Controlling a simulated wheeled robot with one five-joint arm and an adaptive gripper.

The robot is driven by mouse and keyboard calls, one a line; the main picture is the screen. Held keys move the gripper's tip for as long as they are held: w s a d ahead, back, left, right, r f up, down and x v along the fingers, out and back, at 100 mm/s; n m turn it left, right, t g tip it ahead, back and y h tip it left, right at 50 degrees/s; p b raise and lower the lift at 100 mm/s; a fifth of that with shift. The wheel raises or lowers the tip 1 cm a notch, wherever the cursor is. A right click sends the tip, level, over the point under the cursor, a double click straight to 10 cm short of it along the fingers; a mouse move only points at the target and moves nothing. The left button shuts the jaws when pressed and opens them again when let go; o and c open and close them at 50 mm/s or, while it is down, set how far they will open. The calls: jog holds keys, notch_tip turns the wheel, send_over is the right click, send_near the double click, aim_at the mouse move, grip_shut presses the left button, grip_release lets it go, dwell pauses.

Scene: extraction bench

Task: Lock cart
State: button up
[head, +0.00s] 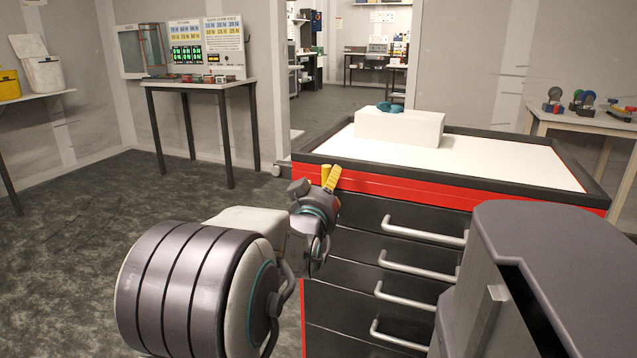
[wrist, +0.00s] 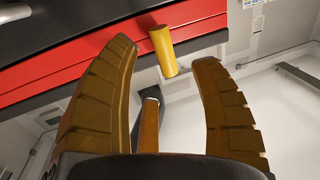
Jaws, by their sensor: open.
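The cart (head: 400,190) is a black and red drawer cabinet with a white top and several silver handles, in the middle right of the head view. Its red band also shows in the wrist view (wrist: 90,62). A yellow cylinder (wrist: 163,52) sticks out at the cart's edge; in the head view it appears by the near left corner (head: 325,173). My gripper (wrist: 165,58) has its yellow fingers spread, with the cylinder framed between the fingertips. I cannot tell whether they touch it. In the head view my gripper (head: 333,178) is beside that corner, partly overlapping the cylinder.
A white box (head: 400,127) with a teal object on it stands on the cart top. A table with panels (head: 200,86) is at the back left, a shelf (head: 35,97) at far left, and another table (head: 585,122) at right. The floor left of the cart is clear.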

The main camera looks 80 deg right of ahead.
jog(key=shift+s+d, duration=0.1)
jog(key=shift+d, duration=2.65)
jog(key=shift+c, duration=0.3)
